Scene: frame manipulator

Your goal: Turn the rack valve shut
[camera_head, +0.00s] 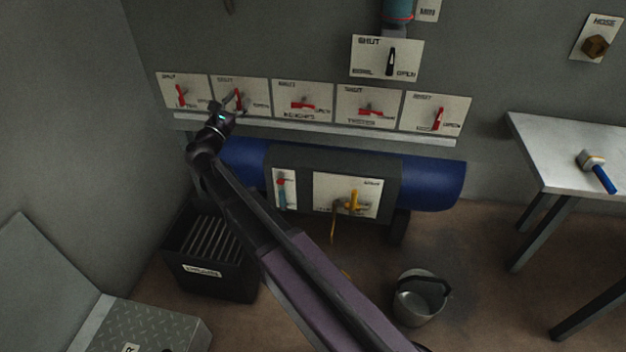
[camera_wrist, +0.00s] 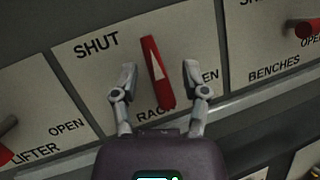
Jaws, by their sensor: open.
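The rack valve is a pale plate (camera_wrist: 85,75) marked SHUT at top left, OPEN at right and RACK below. Its red lever (camera_wrist: 158,80) with a white wedge stands roughly upright on the plate, its tip between the SHUT and OPEN marks. In the head view the lever (camera_head: 239,98) is on the second plate from the left in the wall row. My gripper (camera_wrist: 160,78) is open, with one finger on each side of the lever and a gap on both sides. The finger on the right covers part of the word OPEN. The word RACK is partly hidden by my gripper.
The lifter plate (camera_head: 181,92) is close on the left and the benches plate (camera_head: 302,101) on the right. A pale ledge (camera_head: 320,131) runs just below the row, above a blue tank (camera_head: 435,186). A dark bin (camera_head: 212,275) stands on the floor below.

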